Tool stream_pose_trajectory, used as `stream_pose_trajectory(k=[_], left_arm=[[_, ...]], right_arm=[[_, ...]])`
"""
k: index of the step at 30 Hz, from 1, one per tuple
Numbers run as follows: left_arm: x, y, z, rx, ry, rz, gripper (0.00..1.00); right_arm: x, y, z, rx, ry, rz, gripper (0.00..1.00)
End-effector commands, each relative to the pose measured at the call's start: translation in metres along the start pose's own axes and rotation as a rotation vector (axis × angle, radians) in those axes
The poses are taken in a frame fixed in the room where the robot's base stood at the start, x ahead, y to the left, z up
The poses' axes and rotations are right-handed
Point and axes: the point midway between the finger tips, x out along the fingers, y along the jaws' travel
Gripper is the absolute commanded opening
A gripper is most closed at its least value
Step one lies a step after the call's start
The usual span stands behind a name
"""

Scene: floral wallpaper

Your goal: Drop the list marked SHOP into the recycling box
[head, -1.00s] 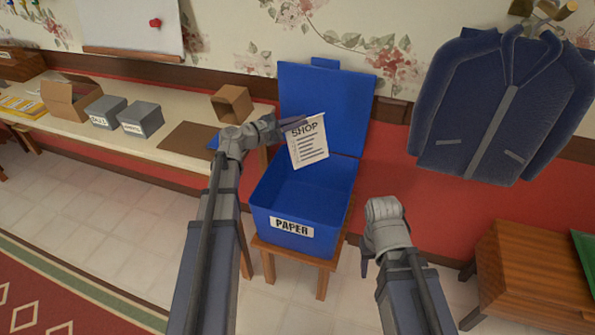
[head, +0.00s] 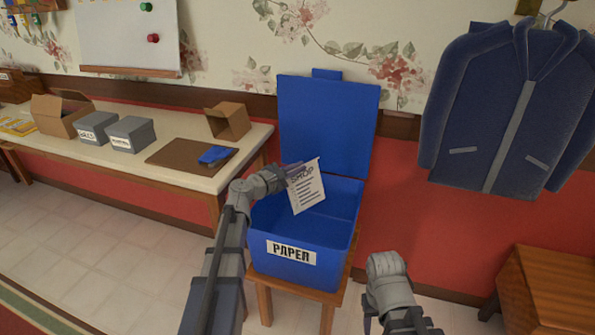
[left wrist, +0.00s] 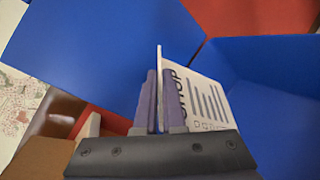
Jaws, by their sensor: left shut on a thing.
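The left wrist view also shows the list (left wrist: 205,100) between the two fingers (left wrist: 161,102). The blue recycling box (head: 340,235), labelled PAPER, stands with its lid (head: 328,125) raised at the back. The list is over the box's opening, with its lower end near or within the rim. My right gripper (head: 372,322) is low at the right of the box; its fingers are mostly hidden.
The box stands on a wooden stool (head: 262,300). A white table (head: 195,182) at left carries two grey boxes, cardboard boxes, a brown board (head: 175,155) and a blue item (head: 214,155). A blue jacket (head: 490,110) hangs at right above a wooden cabinet (head: 550,285).

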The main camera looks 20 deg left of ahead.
Motion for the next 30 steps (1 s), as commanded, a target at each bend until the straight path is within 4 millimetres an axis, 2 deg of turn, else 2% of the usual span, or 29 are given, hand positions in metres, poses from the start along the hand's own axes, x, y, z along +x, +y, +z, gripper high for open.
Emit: stream_pose_trajectory(k=[16, 27, 28, 30], left_arm=[[0.007, -0.037, -0.04, 0.0, 0.0, 0.0, 0.0], [0.008, -0.039, -0.042, 0.0, 0.0, 0.0, 0.0], [0.008, -0.039, -0.042, 0.0, 0.0, 0.0, 0.08], [0.008, -0.039, -0.042, 0.0, 0.0, 0.0, 0.16]], right_arm=[[0.054, -0.004, -0.003, -0.004, 0.001, 0.007, 0.5], [0.058, -0.004, -0.004, -0.005, 0.001, 0.008, 0.5], [0.058, -0.004, -0.004, -0.005, 0.001, 0.008, 0.5], [0.058, -0.004, -0.004, -0.004, 0.001, 0.008, 0.5]])
